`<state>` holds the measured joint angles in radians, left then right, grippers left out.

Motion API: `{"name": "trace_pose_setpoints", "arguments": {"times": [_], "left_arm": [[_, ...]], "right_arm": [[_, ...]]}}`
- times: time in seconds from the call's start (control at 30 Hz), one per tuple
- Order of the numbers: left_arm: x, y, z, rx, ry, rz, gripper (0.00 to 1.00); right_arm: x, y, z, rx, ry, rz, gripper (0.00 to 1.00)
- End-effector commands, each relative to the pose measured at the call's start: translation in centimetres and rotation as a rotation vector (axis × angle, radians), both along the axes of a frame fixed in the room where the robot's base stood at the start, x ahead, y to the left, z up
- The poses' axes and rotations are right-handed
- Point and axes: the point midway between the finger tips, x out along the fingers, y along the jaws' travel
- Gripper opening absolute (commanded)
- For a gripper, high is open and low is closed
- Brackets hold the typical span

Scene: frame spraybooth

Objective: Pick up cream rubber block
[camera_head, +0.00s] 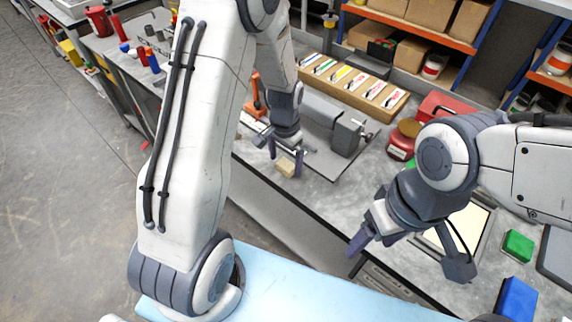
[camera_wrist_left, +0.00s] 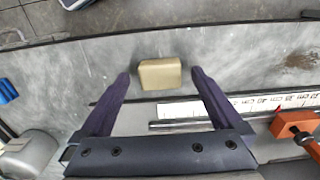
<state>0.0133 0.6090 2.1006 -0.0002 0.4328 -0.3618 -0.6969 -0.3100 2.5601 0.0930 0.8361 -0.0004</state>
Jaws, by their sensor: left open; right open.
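The cream rubber block (camera_head: 286,167) lies on the grey workbench near its front edge. In the left wrist view the block (camera_wrist_left: 160,74) sits between and just beyond the two fingertips, with clear space on both sides. My left gripper (camera_head: 286,155) is open and empty, above and close to the block; its fingers also show in the left wrist view (camera_wrist_left: 160,78). My right gripper (camera_head: 405,260) is open and empty over the bench's front edge at the right, well apart from the block.
A steel ruler (camera_wrist_left: 235,104) and an orange clamp (camera_wrist_left: 298,126) lie close to the left gripper. A grey vise (camera_head: 345,130) stands right of the block. A wooden rack (camera_head: 350,88) is behind. A red jar (camera_head: 402,140) and green block (camera_head: 518,245) are further right.

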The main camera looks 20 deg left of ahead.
Motion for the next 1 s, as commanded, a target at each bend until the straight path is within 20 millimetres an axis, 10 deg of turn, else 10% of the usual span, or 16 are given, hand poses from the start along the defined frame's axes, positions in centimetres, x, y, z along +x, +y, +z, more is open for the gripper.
{"name": "trace_pose_setpoints", "arguments": {"times": [0.37, 0.6, 1.0], "left_arm": [[0.0, 0.0, -1.7, 0.001, -0.001, 0.000, 1.00], [0.0, 0.0, -1.7, 0.001, -0.001, 0.000, 0.16], [0.1, 0.0, -1.0, 0.001, -0.004, 0.001, 0.12]], "right_arm": [[0.0, 0.0, 0.2, 0.000, 0.000, 0.000, 0.71], [0.0, 0.0, 0.2, 0.000, 0.000, 0.000, 0.71], [0.0, 0.0, 0.1, 0.000, 0.000, 0.000, 0.71]]}}
